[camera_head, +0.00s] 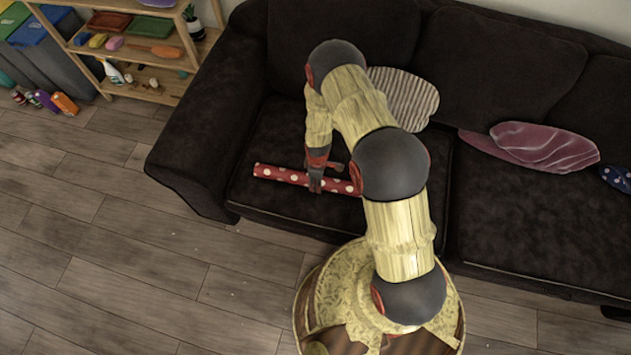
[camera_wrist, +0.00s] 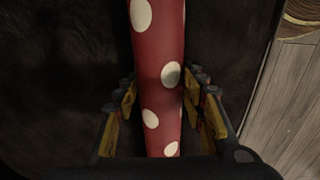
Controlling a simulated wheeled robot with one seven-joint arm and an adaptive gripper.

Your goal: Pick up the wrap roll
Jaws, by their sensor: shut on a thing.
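The wrap roll (camera_head: 283,174) is a long red tube with white dots. It lies over the left seat of the dark sofa, near its front edge, and its right end is hidden behind my arm. My gripper (camera_head: 316,184) is around the middle of the roll and shut on it. In the wrist view the roll (camera_wrist: 158,60) runs from top to bottom between the two fingers of my gripper (camera_wrist: 165,100). I cannot tell whether the roll touches the seat.
The dark sofa (camera_head: 520,215) holds a striped cushion (camera_head: 408,95) and purple cushions (camera_head: 550,147). A wooden shelf (camera_head: 150,60) with small items stands at the upper left, with bottles (camera_head: 64,103) on the floor beside it. The wooden floor (camera_head: 90,220) at the left is clear.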

